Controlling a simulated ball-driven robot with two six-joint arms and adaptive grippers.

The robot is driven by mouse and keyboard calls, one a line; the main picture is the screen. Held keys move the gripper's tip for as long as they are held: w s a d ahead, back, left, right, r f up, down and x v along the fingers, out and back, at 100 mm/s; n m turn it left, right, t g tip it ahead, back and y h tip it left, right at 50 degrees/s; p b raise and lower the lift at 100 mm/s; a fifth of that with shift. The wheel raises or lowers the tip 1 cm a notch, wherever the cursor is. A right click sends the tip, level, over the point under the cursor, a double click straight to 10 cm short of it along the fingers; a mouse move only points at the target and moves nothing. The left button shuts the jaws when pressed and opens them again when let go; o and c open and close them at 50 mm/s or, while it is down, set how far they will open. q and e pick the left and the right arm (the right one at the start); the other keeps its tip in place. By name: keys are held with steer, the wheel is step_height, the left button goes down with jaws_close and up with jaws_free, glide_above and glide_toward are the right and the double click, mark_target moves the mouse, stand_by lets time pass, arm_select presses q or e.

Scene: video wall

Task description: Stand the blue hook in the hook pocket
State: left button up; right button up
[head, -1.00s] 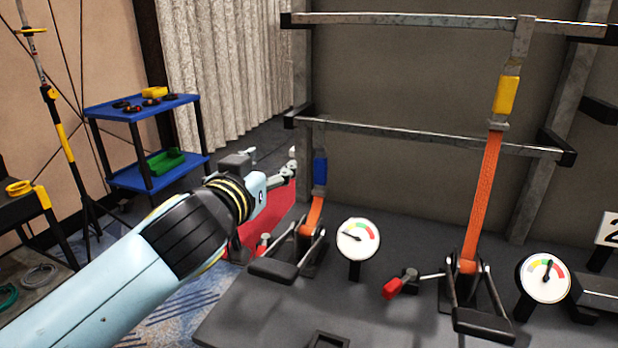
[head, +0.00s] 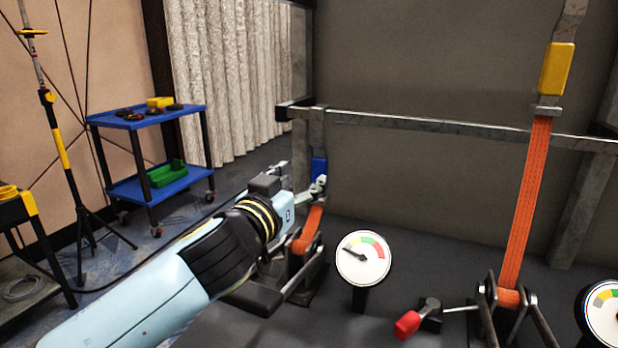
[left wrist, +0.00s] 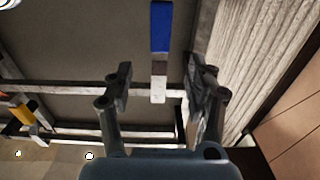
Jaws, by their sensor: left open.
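The blue hook (head: 319,168) has a blue sleeve and a grey metal upper part. It stands upright near the left end of the lower metal rail, above a short orange strap. My left gripper (head: 303,182) is open beside the hook, its fingers overlapping the hook's lower part in the head view. In the left wrist view, the hook's blue sleeve (left wrist: 160,28) and metal end lie between the lines of the spread fingers (left wrist: 162,85); contact cannot be told. The hook pocket is not recognisable in these frames. My right gripper is not in view.
A lower rail (head: 430,124) crosses the rack. A ratchet (head: 300,265), a dial gauge (head: 363,258) and a red-handled lever (head: 408,323) stand close by on the dark deck. A yellow hook (head: 556,68) with a taut orange strap is at right. A blue cart (head: 150,185) stands at left.

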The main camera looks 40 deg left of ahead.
mark_target(317, 163)
arm_select(q)
steer(key=p+x, duration=0.1)
steer(key=x, duration=0.7)
steer(key=shift+w+a+r, duration=0.15)
steer(key=shift+w, duration=0.2)
steer(key=shift+w+a, duration=0.1)
steer(key=shift+w, duration=0.45)
jaws_close()
steer(key=c, duration=0.7)
jaws_free()
jaws_close()
steer(key=shift+r+p, duration=0.1)
steer(key=shift+p, duration=0.2)
